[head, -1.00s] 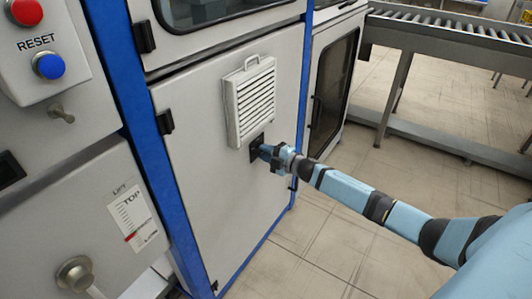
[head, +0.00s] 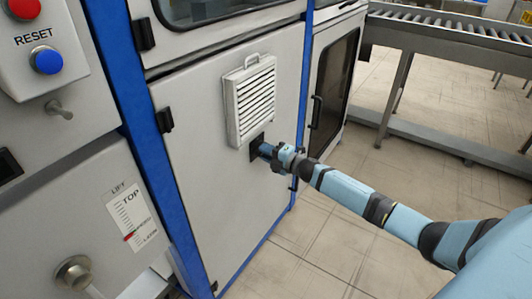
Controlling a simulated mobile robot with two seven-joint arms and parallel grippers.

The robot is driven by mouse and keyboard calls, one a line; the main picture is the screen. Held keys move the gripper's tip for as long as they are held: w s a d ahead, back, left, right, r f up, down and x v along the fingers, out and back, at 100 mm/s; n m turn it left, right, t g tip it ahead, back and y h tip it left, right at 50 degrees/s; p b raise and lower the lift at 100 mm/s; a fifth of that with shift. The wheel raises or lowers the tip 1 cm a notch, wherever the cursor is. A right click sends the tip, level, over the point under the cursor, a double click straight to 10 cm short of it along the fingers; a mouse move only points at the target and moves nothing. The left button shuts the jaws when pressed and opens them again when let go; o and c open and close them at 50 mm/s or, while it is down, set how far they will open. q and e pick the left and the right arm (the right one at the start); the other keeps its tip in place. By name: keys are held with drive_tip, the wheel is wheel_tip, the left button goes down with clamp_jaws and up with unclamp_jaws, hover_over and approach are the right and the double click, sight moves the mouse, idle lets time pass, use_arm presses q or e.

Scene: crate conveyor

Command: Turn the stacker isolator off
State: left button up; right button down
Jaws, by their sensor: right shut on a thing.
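The stacker isolator appears as a small black plate (head: 256,144) on the grey cabinet door, just below a white louvred vent. My right gripper (head: 264,151) reaches in from the right and is shut on the isolator's handle at this plate. The handle itself is hidden by the gripper, so its angle cannot be read. My left gripper is not in view.
The louvred vent (head: 250,100) sticks out of the door just above my gripper. A control box with a red button (head: 22,9) and a blue RESET button (head: 48,61) is at the left. A roller conveyor (head: 450,35) stands behind at the right. The floor below my arm is clear.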

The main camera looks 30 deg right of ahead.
drive_tip(key=c, duration=1)
unclamp_jaws()
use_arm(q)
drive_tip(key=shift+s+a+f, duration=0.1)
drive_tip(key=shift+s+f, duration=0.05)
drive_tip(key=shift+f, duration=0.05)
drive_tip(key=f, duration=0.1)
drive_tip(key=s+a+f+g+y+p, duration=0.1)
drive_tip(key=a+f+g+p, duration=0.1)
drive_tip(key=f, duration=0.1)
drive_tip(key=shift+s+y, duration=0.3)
use_arm(e)
drive_tip(key=v, duration=1.3)
drive_tip(key=shift+s, duration=0.4)
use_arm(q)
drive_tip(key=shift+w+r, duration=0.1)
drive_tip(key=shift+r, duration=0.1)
